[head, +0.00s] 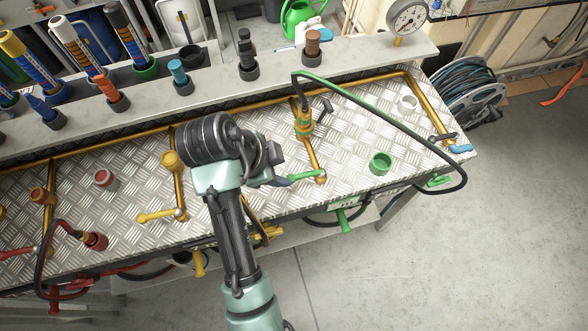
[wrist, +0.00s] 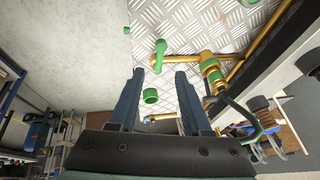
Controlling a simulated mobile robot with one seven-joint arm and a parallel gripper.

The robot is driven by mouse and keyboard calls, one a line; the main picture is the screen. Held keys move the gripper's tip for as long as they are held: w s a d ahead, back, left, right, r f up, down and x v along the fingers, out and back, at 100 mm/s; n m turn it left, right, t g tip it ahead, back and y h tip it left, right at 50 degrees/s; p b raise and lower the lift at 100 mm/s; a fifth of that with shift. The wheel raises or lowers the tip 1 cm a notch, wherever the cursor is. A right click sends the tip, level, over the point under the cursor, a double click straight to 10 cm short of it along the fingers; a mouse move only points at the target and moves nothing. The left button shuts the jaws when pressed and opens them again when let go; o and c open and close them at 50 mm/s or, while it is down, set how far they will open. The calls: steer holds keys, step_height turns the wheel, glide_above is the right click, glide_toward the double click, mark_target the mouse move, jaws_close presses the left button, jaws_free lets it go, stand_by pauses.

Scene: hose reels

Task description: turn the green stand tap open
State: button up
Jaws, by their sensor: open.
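The green stand tap has a green lever (head: 304,177) at the end of a brass pipe, near the front edge of the metal bench. The lever points left, toward my gripper, in the head view. My gripper (head: 284,182) is open beside the lever's free end; my wrist partly hides it. In the wrist view the green lever (wrist: 160,54) shows just beyond and between the open fingertips of my gripper (wrist: 159,74). I cannot tell whether they touch. Nothing is held.
A black hose (head: 390,108) with green ends arches over the bench's right side. A green cup (head: 381,164) stands right of the tap. A yellow lever (head: 156,215) lies left of my arm, and a blue one (head: 460,149) at the far right.

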mark_target(296, 177)
steer(key=p+x, duration=0.1)
steer(key=x, duration=0.8)
steer(key=shift+d, duration=0.1)
steer(key=shift+c, duration=0.2)
jaws_close()
stand_by(0.9)
